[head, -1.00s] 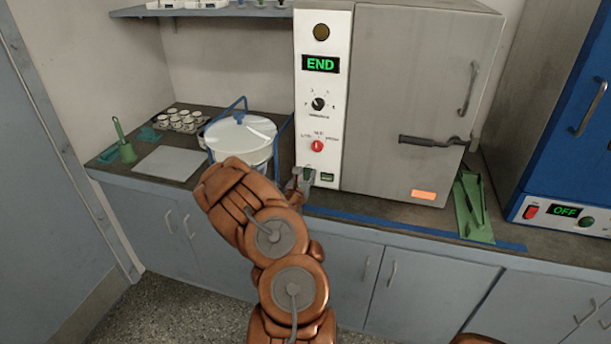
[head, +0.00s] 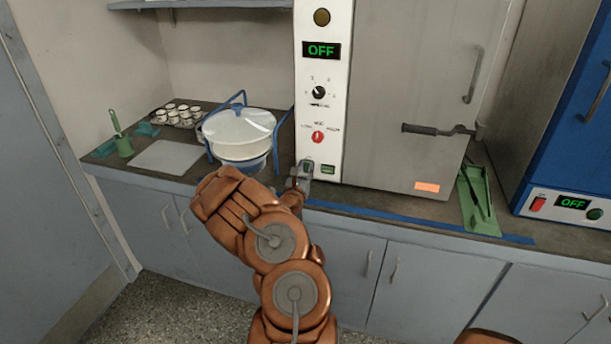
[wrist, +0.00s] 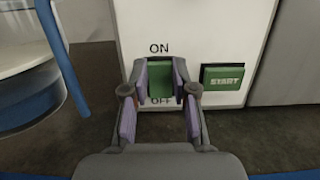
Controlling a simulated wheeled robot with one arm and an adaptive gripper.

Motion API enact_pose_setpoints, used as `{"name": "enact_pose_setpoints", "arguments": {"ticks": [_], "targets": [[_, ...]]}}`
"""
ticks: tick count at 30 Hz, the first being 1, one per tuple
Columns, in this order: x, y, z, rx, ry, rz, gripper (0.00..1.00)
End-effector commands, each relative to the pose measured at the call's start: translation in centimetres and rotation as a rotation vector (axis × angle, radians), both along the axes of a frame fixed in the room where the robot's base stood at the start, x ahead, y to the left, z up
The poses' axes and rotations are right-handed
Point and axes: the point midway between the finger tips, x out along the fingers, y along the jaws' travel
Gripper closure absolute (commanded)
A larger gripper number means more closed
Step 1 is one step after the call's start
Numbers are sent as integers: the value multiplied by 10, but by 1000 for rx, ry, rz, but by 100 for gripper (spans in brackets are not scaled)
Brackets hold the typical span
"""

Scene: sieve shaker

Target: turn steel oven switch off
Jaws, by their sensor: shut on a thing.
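The steel oven (head: 420,90) stands on the counter with its door closed. Its display (head: 321,50) on the white panel reads OFF in green. The green oven switch (wrist: 159,82) is low on the panel, between the printed words ON and OFF in the wrist view. My gripper (wrist: 161,80) is shut on the switch, with a purple pad at each side of it. In the head view my gripper (head: 303,175) is at the panel's lower left corner and partly hides the switch.
A green START button (wrist: 224,78) is just right of the switch. A white lidded pot in a blue frame (head: 238,130) stands close on the left. A red knob (head: 318,137) is above. A blue oven (head: 570,120) stands at the right.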

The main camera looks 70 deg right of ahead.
Motion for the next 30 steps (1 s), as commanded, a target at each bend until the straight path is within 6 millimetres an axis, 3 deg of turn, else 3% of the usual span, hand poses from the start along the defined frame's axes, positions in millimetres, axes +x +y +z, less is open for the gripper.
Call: {"name": "enact_pose_setpoints", "arguments": {"ticks": [4, 23, 24, 30], "targets": [[-1, 0, -8, -55, -6, -2, 100], [-1, 1, -3, -122, -13, -3, 100], [-1, 1, -3, -122, -13, -3, 69], [-1, 1, -3, -122, -14, -2, 48]]}}
